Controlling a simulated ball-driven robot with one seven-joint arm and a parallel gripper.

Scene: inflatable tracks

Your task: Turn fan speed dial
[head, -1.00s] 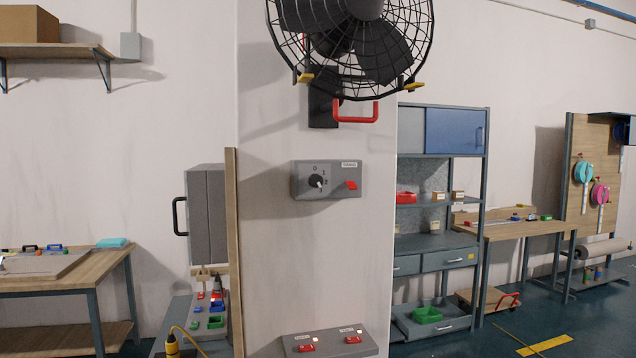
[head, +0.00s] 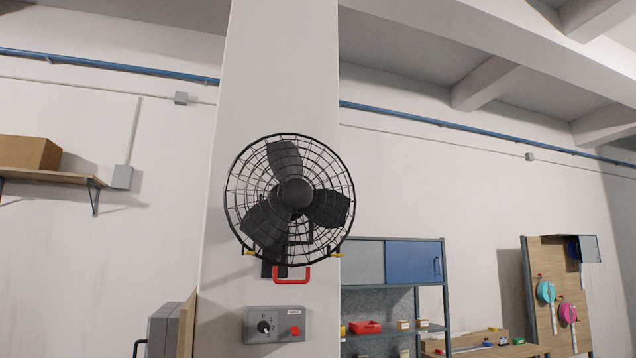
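The fan speed dial (head: 264,326) is a black round knob with a white pointer mark on a grey control box. The box (head: 277,338) is fixed to the white pillar, low in the picture. A red switch (head: 295,331) sits right of the dial on the same box. The numbers around the dial are too small to read surely. The black caged fan (head: 290,193) is mounted on the pillar above the box, with a red handle (head: 292,278) under it. My gripper is not in view.
The white pillar (head: 275,80) stands in front of the wall. A grey cabinet (head: 162,330) is left of it. A shelf unit with a blue door (head: 414,262) and a pegboard (head: 546,300) stand to the right. A wall shelf (head: 50,174) holds a cardboard box.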

